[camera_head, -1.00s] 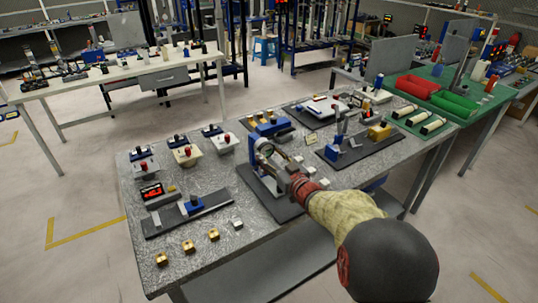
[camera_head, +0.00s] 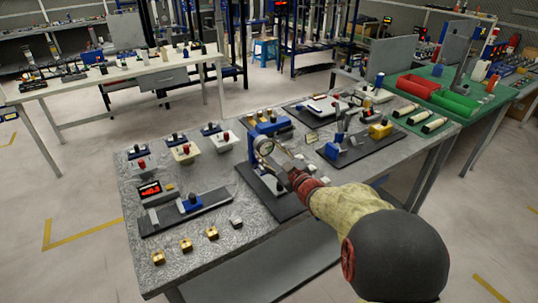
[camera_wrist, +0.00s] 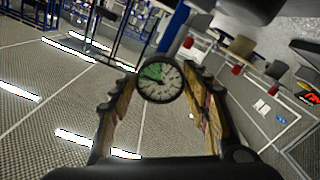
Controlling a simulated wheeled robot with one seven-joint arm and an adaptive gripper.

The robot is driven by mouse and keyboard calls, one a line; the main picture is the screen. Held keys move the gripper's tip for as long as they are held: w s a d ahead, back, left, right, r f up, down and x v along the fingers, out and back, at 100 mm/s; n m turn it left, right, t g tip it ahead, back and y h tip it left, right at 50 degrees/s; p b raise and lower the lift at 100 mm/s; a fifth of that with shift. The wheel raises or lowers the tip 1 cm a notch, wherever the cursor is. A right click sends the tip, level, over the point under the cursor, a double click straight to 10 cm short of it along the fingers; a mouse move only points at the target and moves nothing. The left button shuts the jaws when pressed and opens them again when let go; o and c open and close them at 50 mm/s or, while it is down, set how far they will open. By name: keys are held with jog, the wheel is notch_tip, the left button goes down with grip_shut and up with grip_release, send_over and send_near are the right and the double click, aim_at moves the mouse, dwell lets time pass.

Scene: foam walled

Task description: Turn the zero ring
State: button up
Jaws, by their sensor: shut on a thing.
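A round dial gauge (camera_head: 265,146) with a dark rim and white face is mounted on a blue upright stand (camera_head: 254,160) on a dark base plate. In the wrist view the gauge (camera_wrist: 160,86) shows a pale face with dark marks and a green sector at its upper left. My gripper (camera_wrist: 160,76) has one fingertip on each side of the gauge's rim and is shut on it. In the head view my gripper (camera_head: 279,160) reaches the gauge from the right. The zero ring cannot be told apart from the rim.
Switch boxes (camera_head: 184,151) stand left of the gauge, with a red display (camera_head: 150,189) and a slide fixture (camera_head: 192,204) nearer. Several brass blocks (camera_head: 186,245) lie along the front edge. A dark plate with a yellow block (camera_head: 380,130) is to the right.

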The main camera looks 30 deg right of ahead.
jog(key=n, duration=0.5)
jog(key=shift+n, duration=0.3)
dwell(0.4)
jog(key=o, duration=1.2)
jog(key=shift+c, duration=0.2)
jog(key=s, duration=1.2)
jog(key=shift+d, duration=0.25)
